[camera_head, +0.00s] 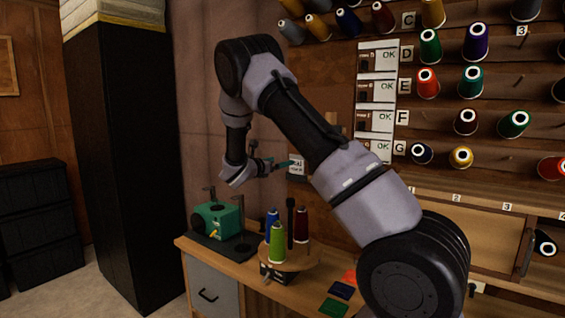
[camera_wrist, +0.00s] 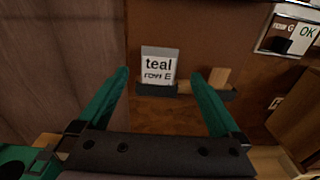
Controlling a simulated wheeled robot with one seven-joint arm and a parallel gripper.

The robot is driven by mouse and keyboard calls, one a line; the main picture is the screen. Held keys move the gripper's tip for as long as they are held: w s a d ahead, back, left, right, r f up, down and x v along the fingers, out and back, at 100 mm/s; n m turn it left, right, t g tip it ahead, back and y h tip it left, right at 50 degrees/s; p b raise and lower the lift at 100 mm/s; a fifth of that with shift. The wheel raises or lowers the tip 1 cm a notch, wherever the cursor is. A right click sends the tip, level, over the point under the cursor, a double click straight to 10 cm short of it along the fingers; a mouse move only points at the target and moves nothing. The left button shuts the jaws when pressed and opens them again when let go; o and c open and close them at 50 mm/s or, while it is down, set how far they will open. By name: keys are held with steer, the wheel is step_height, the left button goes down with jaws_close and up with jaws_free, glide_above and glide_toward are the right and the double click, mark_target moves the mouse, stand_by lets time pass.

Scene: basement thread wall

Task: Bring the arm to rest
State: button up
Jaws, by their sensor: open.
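My arm reaches up and over the workbench, bent at its joints. My gripper (camera_wrist: 160,80) is open in the wrist view, with its two teal fingers apart and nothing between them. It faces a brown wall panel with a small card (camera_wrist: 158,66) reading "teal row E" on a dark ledge (camera_wrist: 150,89). In the head view my gripper (camera_head: 285,164) is beside that card (camera_head: 297,169), above the bench.
The bench (camera_head: 310,290) holds a green machine (camera_head: 222,220) and a round stand with blue, green (camera_head: 277,243) and dark red (camera_head: 301,225) spools. Thread spools fill the wall rack at right. A tall black cabinet (camera_head: 122,160) stands at left.

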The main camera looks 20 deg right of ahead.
stand_by(0.4)
steer(key=s+d+r+m+g+y, duration=0.2)
steer(key=s+d+m+g, duration=0.1)
steer(key=s+m, duration=0.3)
steer(key=s+d+r+m+g+y, duration=0.25)
steer(key=s+m, duration=0.25)
steer(key=s, duration=0.4)
steer(key=s+d+r+m+g+y, duration=0.1)
steer(key=s+d+r+m+g, duration=0.2)
steer(key=s+m, duration=0.3)
steer(key=s+a+r+m+t+y, duration=0.2)
steer(key=s+a+m+y, duration=0.3)
steer(key=s, duration=0.6)
steer(key=s+a+r+m+t+y, duration=0.3)
steer(key=s+a+r+m+y, duration=0.2)
steer(key=s, duration=0.7)
steer(key=a+m, duration=0.2)
steer(key=shift+a+m, duration=0.35)
steer(key=shift+m, duration=0.05)
